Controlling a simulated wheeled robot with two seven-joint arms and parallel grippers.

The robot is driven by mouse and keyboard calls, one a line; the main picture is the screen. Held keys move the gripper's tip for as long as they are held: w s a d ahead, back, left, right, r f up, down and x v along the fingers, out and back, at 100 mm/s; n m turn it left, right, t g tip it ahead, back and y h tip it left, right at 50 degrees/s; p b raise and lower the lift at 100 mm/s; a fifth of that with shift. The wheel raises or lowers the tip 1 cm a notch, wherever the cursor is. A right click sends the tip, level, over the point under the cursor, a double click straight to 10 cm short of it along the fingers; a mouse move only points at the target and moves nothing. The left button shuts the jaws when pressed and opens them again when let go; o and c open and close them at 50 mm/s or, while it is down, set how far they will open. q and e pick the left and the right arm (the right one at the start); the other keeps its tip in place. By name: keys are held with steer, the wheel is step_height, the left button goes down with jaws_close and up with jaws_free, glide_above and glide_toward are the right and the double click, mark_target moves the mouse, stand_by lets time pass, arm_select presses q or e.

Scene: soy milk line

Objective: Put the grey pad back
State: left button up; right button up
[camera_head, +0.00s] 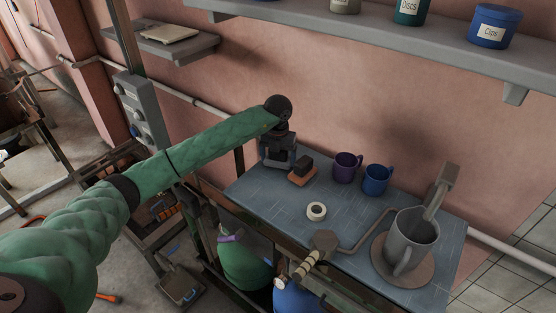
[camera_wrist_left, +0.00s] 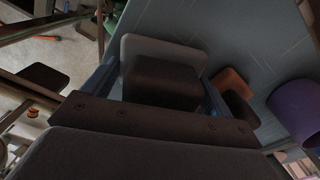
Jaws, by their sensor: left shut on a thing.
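The grey pad (camera_wrist_left: 135,47) shows in the left wrist view, with a light grey body and a dark block on its near side. My left gripper (camera_head: 279,158) is shut on it, with one finger at each side in the left wrist view (camera_wrist_left: 160,85). In the head view the gripper is over the left back part of the blue-grey table (camera_head: 345,207) and hides most of the pad. I cannot tell whether the pad touches the table. My right gripper is not in view.
An orange-brown pad with a dark block (camera_head: 302,172) lies just right of the gripper. A purple mug (camera_head: 346,168), a blue mug (camera_head: 376,180), a white roll (camera_head: 316,211) and a grey jug (camera_head: 410,243) stand farther right. A shelf (camera_head: 400,38) hangs above.

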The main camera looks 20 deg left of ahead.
arm_select(q)
steer(key=shift+f, duration=0.3)
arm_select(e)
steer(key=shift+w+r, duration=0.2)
arm_select(q)
steer(key=o, duration=0.8)
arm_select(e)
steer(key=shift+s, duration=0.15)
arm_select(q)
steer(key=shift+r, duration=0.1)
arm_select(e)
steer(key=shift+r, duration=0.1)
arm_select(q)
steer(key=shift+r, duration=0.35)
step_height(320, 180, up, 5)
steer(key=shift+w+f+p, duration=0.1)
steer(key=shift+f+p, duration=0.05)
steer(key=shift+p, duration=0.65)
step_height(320, 180, up, 7)
steer(key=shift+f+p, duration=0.15)
steer(key=shift+p, duration=0.5)
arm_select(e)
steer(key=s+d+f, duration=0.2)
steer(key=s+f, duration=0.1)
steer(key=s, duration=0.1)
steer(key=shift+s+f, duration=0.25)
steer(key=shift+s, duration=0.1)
